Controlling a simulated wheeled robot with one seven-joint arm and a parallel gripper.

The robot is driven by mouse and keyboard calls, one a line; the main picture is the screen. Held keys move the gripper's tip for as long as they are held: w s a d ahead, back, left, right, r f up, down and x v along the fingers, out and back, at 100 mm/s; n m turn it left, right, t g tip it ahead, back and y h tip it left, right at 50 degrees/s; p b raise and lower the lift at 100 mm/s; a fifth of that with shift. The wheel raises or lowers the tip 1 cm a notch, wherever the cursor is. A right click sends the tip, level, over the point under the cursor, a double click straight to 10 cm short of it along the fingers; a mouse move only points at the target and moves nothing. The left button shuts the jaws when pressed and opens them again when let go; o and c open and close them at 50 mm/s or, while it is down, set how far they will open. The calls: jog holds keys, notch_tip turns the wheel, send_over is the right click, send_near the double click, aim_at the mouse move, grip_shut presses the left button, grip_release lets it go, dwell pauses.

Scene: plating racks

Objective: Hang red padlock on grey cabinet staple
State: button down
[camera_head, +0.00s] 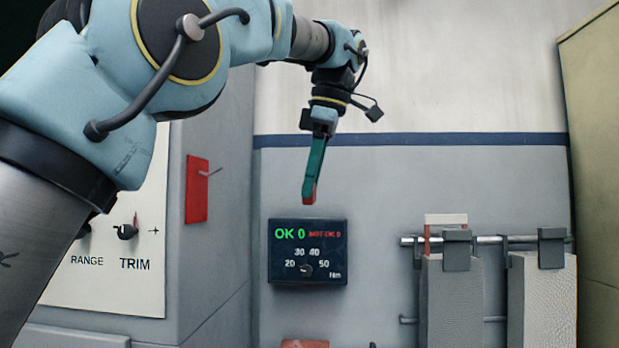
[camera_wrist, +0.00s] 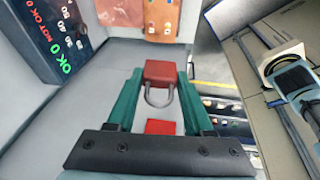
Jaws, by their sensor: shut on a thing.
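My gripper (camera_head: 310,186) hangs pointing down in front of the grey wall, its green fingers shut on the red padlock (camera_head: 309,197). In the wrist view the red padlock body (camera_wrist: 160,71) sits between the fingertips, with its silver shackle (camera_wrist: 158,102) pointing back toward the palm. A red plate (camera_head: 196,200) is on the side of the grey cabinet (camera_head: 222,220), left of my gripper. A thin metal staple (camera_head: 210,172) sticks out from this plate. The padlock is clear of the staple. I cannot make out the staple in the wrist view.
A dark display box (camera_head: 307,270) reading "OK 0" is on the wall below my gripper. A metal rail (camera_head: 490,239) with grey hanging panels (camera_head: 455,300) is at the right. A dial panel (camera_head: 105,280) is at the left. A small red patch (camera_wrist: 160,127) shows near the palm.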

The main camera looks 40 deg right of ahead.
jog(key=shift+d, duration=0.1)
jog(key=s+d+p, duration=0.2)
jog(key=shift+r+p, duration=0.3)
jog(key=shift+r, duration=0.1)
